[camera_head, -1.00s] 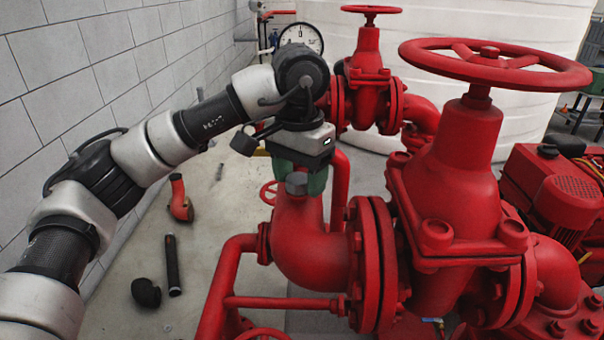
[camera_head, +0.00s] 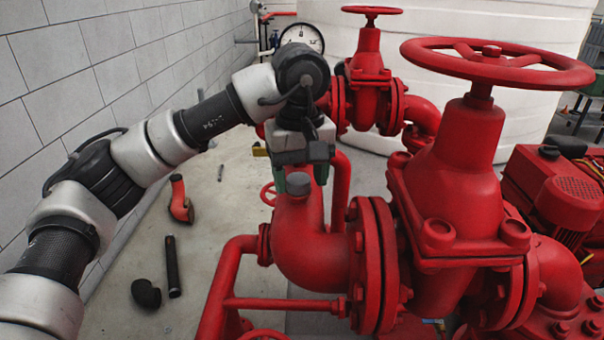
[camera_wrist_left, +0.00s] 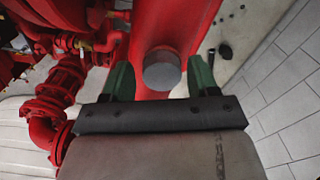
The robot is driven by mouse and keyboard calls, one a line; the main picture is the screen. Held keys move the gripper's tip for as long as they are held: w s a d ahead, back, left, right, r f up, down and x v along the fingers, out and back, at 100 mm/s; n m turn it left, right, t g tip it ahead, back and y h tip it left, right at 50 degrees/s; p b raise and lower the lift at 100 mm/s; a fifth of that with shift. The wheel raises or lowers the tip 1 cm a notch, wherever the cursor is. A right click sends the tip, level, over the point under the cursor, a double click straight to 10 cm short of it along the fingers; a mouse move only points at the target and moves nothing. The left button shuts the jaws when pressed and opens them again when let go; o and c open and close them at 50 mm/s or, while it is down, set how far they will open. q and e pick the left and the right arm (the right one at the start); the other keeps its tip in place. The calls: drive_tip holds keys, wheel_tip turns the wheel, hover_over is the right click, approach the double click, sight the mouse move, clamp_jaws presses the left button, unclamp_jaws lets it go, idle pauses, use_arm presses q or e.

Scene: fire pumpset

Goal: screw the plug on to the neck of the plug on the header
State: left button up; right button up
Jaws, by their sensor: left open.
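The plug (camera_head: 299,184) is a grey round cap sitting on top of the red header pipe (camera_head: 310,250) in the head view. It also shows in the left wrist view (camera_wrist_left: 162,70) as a grey disc against the red pipe. My left gripper (camera_head: 300,180) points down over the header, with its green fingers apart on either side of the plug. In the left wrist view the fingers (camera_wrist_left: 162,84) are spread, with gaps to the plug on both sides. The neck under the plug is hidden. My right gripper is not in view.
A large red valve with a handwheel (camera_head: 495,62) stands to the right of the header. A second valve (camera_head: 370,70) and a pressure gauge (camera_head: 302,35) stand behind. Loose black pipe pieces (camera_head: 172,266) and a red elbow (camera_head: 180,200) lie on the floor. A grey block wall is at left.

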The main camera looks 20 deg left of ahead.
use_arm(q)
drive_tip(key=n, duration=0.7)
drive_tip(key=shift+a, duration=0.15)
idle(0.4)
drive_tip(key=c, duration=1)
drive_tip(key=shift+o, duration=0.2)
drive_tip(key=m, duration=0.4)
drive_tip(key=shift+m, duration=0.4)
